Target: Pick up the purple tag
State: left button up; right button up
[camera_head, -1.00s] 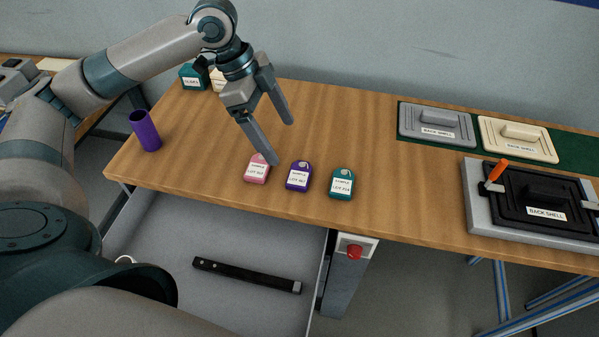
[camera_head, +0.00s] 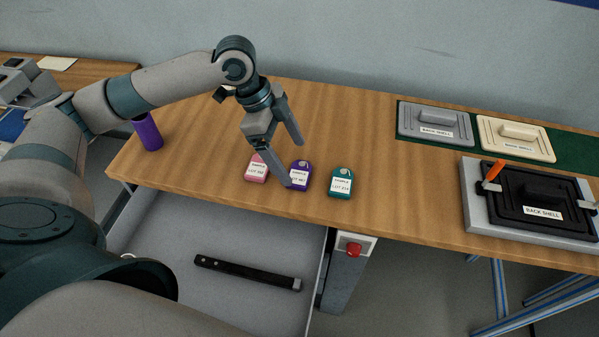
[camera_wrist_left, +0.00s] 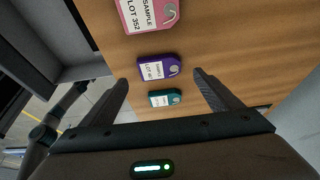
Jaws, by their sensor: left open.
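The purple tag (camera_head: 299,177) lies on the wooden table near its front edge, between a pink tag (camera_head: 256,168) on its left and a teal tag (camera_head: 341,184) on its right. My left gripper (camera_head: 294,164) is open above the tags, and one finger overlaps the purple tag's left edge in the head view. In the left wrist view the purple tag (camera_wrist_left: 157,69) shows between and beyond the open fingers, apart from them, with the teal tag (camera_wrist_left: 165,98) below and the pink tag (camera_wrist_left: 150,14) above. My right gripper is not in view.
A purple cup (camera_head: 148,132) stands at the table's left. Grey (camera_head: 434,124) and cream (camera_head: 517,138) back shells lie at the right, behind a black back shell (camera_head: 535,203) in a clamped fixture. An open drawer (camera_head: 225,245) below the front edge holds a black bar (camera_head: 247,272).

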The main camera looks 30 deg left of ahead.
aim_at(299, 172)
pick_arm(q)
jog(key=p+x, duration=0.1)
jog(key=x, duration=0.2)
jog(key=shift+f, duration=0.4)
jog(key=shift+d+f, duration=0.1)
jog(key=shift+f, duration=0.1)
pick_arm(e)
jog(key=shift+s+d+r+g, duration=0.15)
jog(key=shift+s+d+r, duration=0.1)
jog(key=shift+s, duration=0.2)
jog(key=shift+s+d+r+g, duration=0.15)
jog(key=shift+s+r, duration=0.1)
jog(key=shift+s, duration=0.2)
pick_arm(q)
jog(key=c, duration=1.1)
